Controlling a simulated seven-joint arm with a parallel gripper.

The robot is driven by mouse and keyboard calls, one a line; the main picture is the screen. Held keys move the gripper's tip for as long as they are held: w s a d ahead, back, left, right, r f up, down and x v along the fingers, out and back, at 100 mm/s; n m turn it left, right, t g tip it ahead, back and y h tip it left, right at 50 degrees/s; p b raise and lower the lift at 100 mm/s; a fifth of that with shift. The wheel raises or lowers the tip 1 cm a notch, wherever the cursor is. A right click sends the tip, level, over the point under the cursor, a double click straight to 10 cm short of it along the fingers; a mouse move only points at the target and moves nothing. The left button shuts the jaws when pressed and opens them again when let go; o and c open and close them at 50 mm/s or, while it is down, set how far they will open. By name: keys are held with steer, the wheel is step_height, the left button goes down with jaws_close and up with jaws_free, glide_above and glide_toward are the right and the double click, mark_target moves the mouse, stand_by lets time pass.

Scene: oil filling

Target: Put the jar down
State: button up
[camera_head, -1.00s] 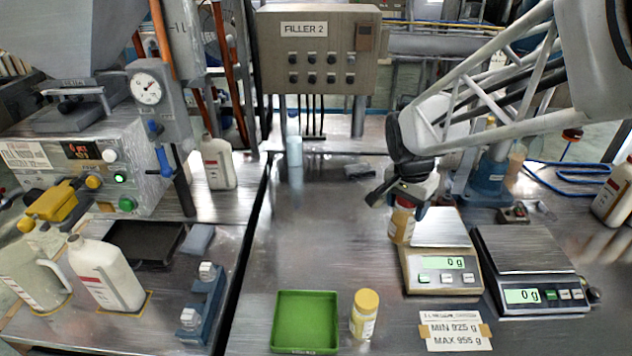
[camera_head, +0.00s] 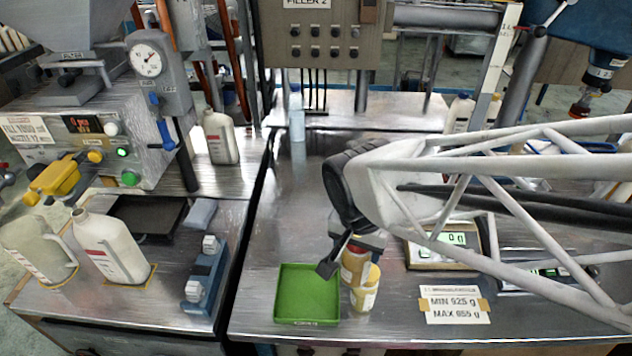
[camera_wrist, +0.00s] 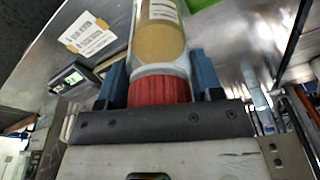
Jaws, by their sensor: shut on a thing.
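My gripper (camera_wrist: 162,82) is shut on a jar (camera_wrist: 160,35) by its red lid; the blue fingers press on both sides of the lid. The jar is clear, with tan contents and a white label. In the head view the held jar (camera_head: 354,266) is just right of the green tray (camera_head: 308,318) and directly behind a yellow-lidded jar (camera_head: 365,292), partly overlapped by it. My arm hides part of its top. I cannot tell whether its base touches the table or the other jar. The tray looks empty.
A paper label (camera_head: 455,305) lies on the table right of the jars. Two scales, the left one (camera_head: 440,250) and the right one (camera_head: 535,270), are partly behind my arm. A blue fixture (camera_head: 207,280) stands left of the tray. The table behind the tray is clear.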

steer(key=s+f+n, duration=0.4)
steer(key=s+f, duration=0.5)
steer(key=s, duration=0.3)
steer(key=shift+s+d+f+y, duration=0.15)
steer(key=shift+s+y, duration=0.15)
steer(key=shift+s, duration=0.1)
steer(key=shift+w, duration=0.1)
steer(key=w+a, duration=0.3)
steer(key=w, duration=0.4)
steer(key=w+a+f, duration=0.1)
steer(key=w+a, duration=0.3)
steer(key=w, duration=0.3)
steer(key=shift+f, duration=0.25)
steer(key=shift+w+f, duration=0.1)
steer(key=shift+f, duration=1.65)
steer(key=shift+f, duration=0.15)
